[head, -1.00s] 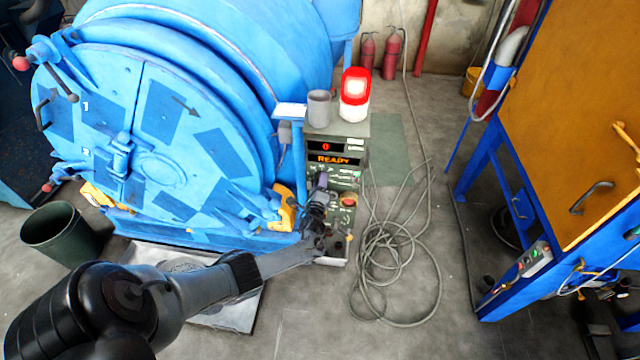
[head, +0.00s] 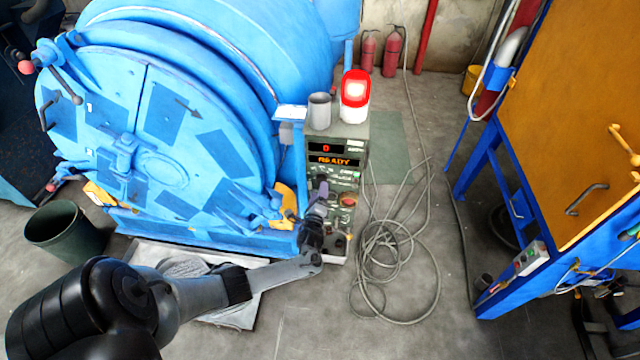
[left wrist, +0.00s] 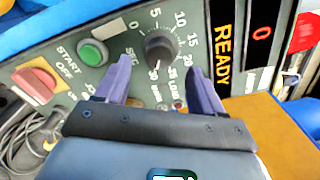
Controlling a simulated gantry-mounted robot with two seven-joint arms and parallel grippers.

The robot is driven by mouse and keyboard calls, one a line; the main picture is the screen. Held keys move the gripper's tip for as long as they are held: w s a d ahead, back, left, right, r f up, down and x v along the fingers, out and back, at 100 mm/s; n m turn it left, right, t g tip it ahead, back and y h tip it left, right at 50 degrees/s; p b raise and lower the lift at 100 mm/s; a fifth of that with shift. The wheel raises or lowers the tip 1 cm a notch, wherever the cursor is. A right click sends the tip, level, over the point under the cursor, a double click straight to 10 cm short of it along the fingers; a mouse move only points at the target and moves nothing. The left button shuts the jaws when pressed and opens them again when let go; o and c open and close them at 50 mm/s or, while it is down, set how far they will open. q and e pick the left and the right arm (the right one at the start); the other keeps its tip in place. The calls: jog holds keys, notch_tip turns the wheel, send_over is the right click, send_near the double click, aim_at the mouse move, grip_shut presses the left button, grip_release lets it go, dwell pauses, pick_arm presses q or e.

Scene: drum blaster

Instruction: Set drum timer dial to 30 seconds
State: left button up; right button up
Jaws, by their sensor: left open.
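The timer dial (left wrist: 162,46) is a dark round knob on the grey control panel (left wrist: 185,28), with a printed scale from 0 to 30 SEC around it. I cannot tell surely where its pointer stands. My left gripper (left wrist: 160,66) is open, its two purple fingers apart on either side of the dial's near side, with nothing held between them. In the head view the left gripper (head: 319,197) is in front of the control box (head: 352,160) and hides the dial. The displays read 0 and READY. My right gripper is out of view.
A green start button (left wrist: 93,52) and a red off switch (left wrist: 36,80) sit beside the dial. The blue drum (head: 160,130) stands left of the box. A coiled cable (head: 395,250) lies on the floor at right.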

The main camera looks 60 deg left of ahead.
pick_arm(q)
jog(key=p+v, duration=0.1)
jog(key=v, duration=0.4)
jog(key=shift+s+d, duration=0.25)
jog(key=shift+d, duration=0.05)
